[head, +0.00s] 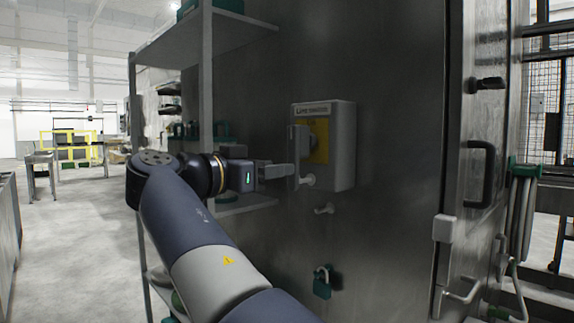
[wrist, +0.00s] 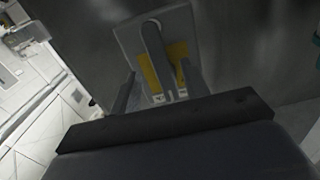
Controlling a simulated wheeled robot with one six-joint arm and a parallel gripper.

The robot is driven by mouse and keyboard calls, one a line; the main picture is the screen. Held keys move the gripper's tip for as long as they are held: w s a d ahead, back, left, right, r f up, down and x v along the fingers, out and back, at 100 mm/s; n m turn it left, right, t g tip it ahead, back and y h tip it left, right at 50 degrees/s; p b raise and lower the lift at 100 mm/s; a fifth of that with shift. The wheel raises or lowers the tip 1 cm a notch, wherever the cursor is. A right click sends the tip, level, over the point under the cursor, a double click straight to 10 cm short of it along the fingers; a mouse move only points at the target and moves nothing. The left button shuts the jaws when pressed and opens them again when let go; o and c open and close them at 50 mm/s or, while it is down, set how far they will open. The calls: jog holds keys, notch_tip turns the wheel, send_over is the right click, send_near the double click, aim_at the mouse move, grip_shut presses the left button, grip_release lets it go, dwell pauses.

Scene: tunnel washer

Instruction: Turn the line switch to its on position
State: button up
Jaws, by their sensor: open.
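The line switch is a pale grey box (head: 343,150) with a label on top, fixed to a dark metal wall. It has a yellow plate (head: 319,140) and a grey bar handle (head: 301,145) that stands roughly upright in the head view. The wrist view also shows the handle (wrist: 154,45) in front of the yellow plate. My gripper (head: 290,172) is at the handle's lower part. In the wrist view my gripper (wrist: 160,82) is open, with one finger on each side of the handle's near end. I cannot tell whether either finger touches it.
A shelf rack (head: 205,80) stands close to the left. A door with a black handle (head: 482,172) is at the right. Open floor (head: 75,245) lies at the left.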

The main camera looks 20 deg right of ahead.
aim_at(299, 158)
jog(key=v, duration=0.5)
jog(key=b+x, duration=0.1)
jog(key=x, duration=1)
jog(key=shift+s, duration=0.1)
jog(key=shift+f, duration=0.1)
dwell(0.4)
